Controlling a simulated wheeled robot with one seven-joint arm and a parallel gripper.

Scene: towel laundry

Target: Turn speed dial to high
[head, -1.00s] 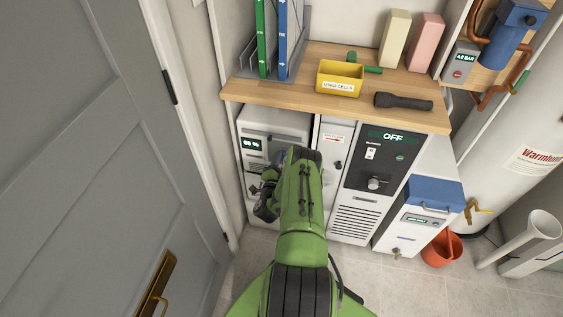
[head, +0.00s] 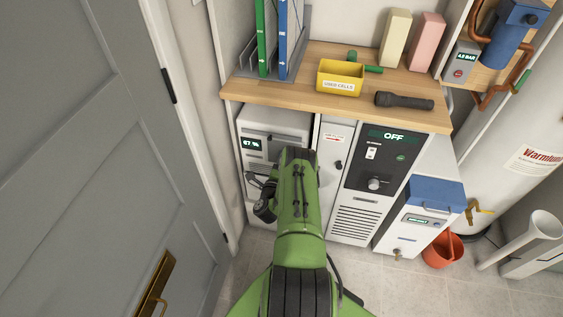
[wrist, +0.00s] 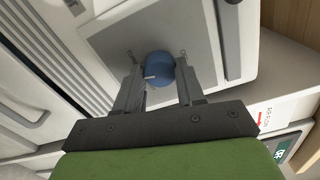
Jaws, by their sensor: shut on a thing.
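A round blue dial (wrist: 158,68) with a short white pointer sits on a grey panel (wrist: 205,60) in the wrist view. The pointer is toward the lower left in that view. My gripper (wrist: 157,72) is shut on the dial, one finger on each side. In the head view, my gripper (head: 262,192) is at the front of the white machine (head: 270,119) at the left under the counter, and my arm hides part of that front. The machine's small green display (head: 252,143) seems to read 67 %. I see no legible speed label.
A wooden counter (head: 290,97) overhangs the machines. A cabinet with a black panel (head: 365,150), reading OFF, stands to the right, with its own dial (head: 374,184). A blue-lidded box (head: 408,225) and a red bucket (head: 441,249) stand farther right. A grey door (head: 90,150) is close on the left.

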